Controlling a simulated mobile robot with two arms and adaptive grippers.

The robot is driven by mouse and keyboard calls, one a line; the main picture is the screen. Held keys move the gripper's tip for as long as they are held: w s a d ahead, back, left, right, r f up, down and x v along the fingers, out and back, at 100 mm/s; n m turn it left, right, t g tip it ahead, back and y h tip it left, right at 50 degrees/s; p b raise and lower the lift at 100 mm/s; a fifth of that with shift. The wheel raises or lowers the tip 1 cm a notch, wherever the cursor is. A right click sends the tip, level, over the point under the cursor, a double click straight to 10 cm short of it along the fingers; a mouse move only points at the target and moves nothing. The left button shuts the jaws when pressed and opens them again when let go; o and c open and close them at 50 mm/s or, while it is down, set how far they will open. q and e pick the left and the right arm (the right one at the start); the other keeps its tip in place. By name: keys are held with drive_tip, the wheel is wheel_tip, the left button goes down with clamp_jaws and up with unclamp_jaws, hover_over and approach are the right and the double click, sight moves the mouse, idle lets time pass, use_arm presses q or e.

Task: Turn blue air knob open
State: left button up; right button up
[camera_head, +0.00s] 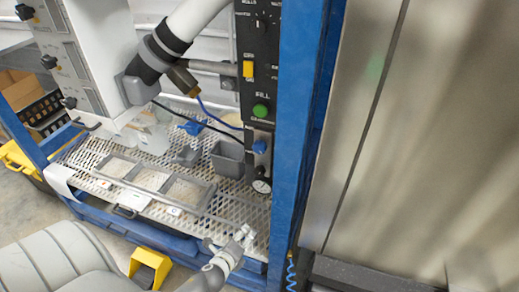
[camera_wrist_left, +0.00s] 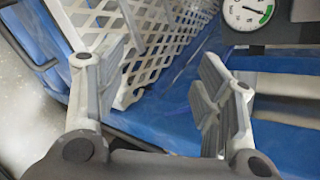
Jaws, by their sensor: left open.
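The blue air knob (camera_head: 260,147) sits on the lower part of the black control panel, just above the round pressure gauge (camera_head: 262,186). My left gripper (camera_head: 230,242) is below the knob and gauge, near the front edge of the perforated shelf, and touches neither. In the left wrist view its two fingers (camera_wrist_left: 160,95) are spread apart with nothing between them. The gauge (camera_wrist_left: 247,12) shows at the top right there; the knob is outside that view. My right gripper is in neither view.
A blue frame post (camera_head: 291,130) stands right beside the panel. The perforated shelf (camera_head: 235,205) holds a divided tray (camera_head: 210,190) and a grey bin (camera_head: 227,159). A yellow switch (camera_head: 248,69) and green button (camera_head: 260,111) are above the knob. A large metal panel (camera_head: 420,140) fills the right.

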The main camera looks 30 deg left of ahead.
use_arm(q)
drive_tip(key=w+a+r+m+t, duration=0.1)
drive_tip(key=w+r+m+t, duration=0.35)
drive_tip(key=r, duration=0.95)
drive_tip(key=m+t+y, duration=0.1)
drive_tip(key=m+t, duration=0.1)
drive_tip(key=m, duration=0.4)
approach(259, 151)
drive_tip(key=p+x, duration=0.1)
drive_tip(key=x, duration=0.9)
drive_tip(key=shift+a, duration=0.1)
drive_tip(key=shift+w+a, duration=0.1)
drive_tip(key=shift+w, duration=0.4)
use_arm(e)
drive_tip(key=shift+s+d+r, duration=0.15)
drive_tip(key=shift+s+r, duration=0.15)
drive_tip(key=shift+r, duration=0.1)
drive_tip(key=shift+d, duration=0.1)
use_arm(q)
drive_tip(key=shift+c, duration=0.5)
drive_tip(key=c, duration=0.9)
drive_tip(key=shift+n, duration=0.25)
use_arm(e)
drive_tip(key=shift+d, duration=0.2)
